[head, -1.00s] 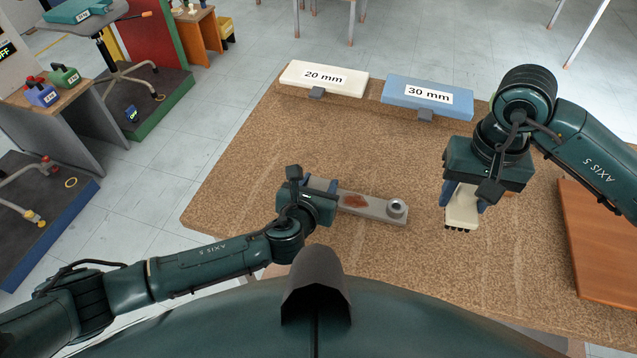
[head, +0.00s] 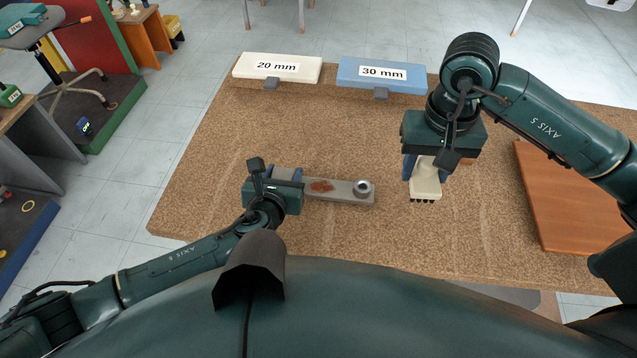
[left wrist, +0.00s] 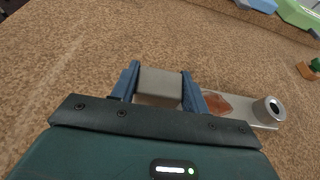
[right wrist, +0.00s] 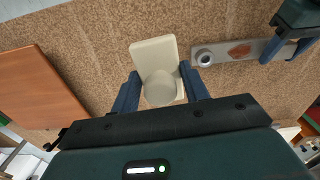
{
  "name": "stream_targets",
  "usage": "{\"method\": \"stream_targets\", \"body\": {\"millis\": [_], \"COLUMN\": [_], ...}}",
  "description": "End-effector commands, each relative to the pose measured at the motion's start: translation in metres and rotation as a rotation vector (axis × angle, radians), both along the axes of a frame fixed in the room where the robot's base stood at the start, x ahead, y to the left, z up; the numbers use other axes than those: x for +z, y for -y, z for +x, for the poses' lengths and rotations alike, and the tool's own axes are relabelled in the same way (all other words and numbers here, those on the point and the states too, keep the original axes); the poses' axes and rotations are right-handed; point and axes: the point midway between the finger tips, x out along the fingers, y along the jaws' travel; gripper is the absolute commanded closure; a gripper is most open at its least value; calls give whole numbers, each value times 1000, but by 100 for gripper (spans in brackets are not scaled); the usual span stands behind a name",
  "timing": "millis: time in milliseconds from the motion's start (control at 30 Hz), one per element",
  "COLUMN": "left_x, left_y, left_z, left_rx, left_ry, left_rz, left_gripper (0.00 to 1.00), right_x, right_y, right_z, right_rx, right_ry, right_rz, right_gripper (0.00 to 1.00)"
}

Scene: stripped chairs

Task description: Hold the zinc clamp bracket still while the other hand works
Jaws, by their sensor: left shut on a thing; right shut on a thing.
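The zinc clamp bracket (head: 340,190) is a flat grey bar with a rusty brown patch and a round hollow collar at its right end. It lies along the brown speckled bench top. My left gripper (head: 290,184) is shut on its left end; the left wrist view shows a grey block between the blue fingers and the bar (left wrist: 240,108) reaching right. My right gripper (head: 424,172) is shut on a cream brush (head: 426,182) with dark bristles, right of the collar and apart from it. The right wrist view shows the brush (right wrist: 155,60) between the fingers.
A cream box marked 20 mm (head: 245,68) and a blue box marked 30 mm (head: 350,72) stand along the bench's (head: 200,190) back edge. An orange-brown board (head: 570,195) lies at the right. The bench is clear between boxes and bracket.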

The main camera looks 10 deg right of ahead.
Motion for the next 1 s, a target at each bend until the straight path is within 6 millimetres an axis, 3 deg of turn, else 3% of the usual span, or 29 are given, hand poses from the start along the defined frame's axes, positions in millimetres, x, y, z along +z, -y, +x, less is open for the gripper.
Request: {"method": "stream_targets", "body": {"millis": [300,467,1000], "left_x": [-1,-1,-1], "left_y": [0,0,0], "left_z": [0,0,0], "left_rx": [0,0,0], "left_ry": [-2,-2,-2], "left_rz": [1,1,1], "left_gripper": [84,84,84], "right_x": [0,-1,-13], "right_y": [-1,-8,-71], "right_z": [0,3,30], "right_rx": [-6,-110,-1152], "right_ry": [0,0,2], "right_rz": [0,1,1], "right_gripper": [73,73,73]}}
